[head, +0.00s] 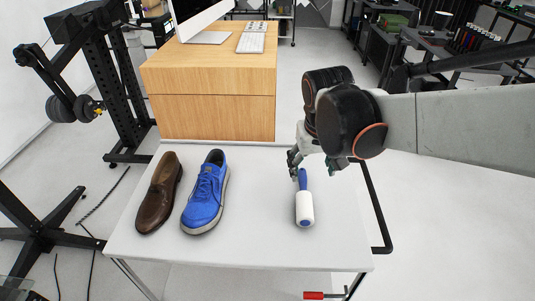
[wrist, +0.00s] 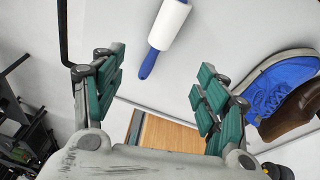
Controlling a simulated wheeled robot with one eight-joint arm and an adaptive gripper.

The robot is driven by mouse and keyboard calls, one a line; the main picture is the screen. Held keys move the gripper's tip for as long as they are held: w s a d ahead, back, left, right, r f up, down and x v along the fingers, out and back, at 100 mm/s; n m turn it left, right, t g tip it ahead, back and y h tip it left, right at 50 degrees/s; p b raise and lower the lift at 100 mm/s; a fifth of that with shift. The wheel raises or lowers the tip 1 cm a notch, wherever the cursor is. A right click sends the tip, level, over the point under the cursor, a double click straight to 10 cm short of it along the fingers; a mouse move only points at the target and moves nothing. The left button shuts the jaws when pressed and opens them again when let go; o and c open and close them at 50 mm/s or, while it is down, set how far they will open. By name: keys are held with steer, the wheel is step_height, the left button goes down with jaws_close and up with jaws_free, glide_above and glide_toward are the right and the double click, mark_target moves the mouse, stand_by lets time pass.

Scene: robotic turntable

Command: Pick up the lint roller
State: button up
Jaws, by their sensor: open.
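The lint roller (head: 304,207) lies on the white table, its white roll toward the front edge and its blue handle toward the back. My gripper (head: 318,163) is at the handle end in the head view, partly hidden by my own arm. In the wrist view the lint roller (wrist: 164,30) is ahead of the fingers, with its blue handle pointing down toward the gap between them. My gripper (wrist: 156,90) is open there, its green-padded fingers wide apart, with nothing between the pads.
A blue sneaker (head: 205,196) and a brown loafer (head: 159,196) stand on the left of the white table (head: 255,245). A wooden desk (head: 210,85) with a monitor and keyboard is behind. The table is clear between the sneaker and the lint roller.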

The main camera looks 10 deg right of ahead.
steer(key=w+a+f+g+p, duration=0.2)
steer(key=w+f+p, duration=0.2)
steer(key=w, duration=0.3)
steer(key=h+b, duration=0.1)
steer(key=b, duration=0.2)
glide_toward(302, 191)
steer(key=shift+g, duration=0.3)
steer(key=f, duration=0.3)
steer(key=w+f, duration=0.1)
steer(key=f, duration=0.1)
steer(key=shift+w+d+f, duration=0.1)
steer(key=shift+d+f, duration=0.1)
steer(key=shift+d, duration=0.1)
steer(key=shift+d+f+b, duration=0.2)
steer(key=shift+f+b, duration=0.2)
steer(key=shift+f, duration=0.5)
steer(key=shift+d+f+b, duration=0.15)
steer(key=shift+f+b, duration=0.3)
steer(key=shift+f, duration=0.4)
steer(key=shift+d+f+b, duration=0.2)
steer(key=shift+f+b, duration=0.2)
steer(key=shift+f, duration=0.5)
steer(key=c, duration=1.2)
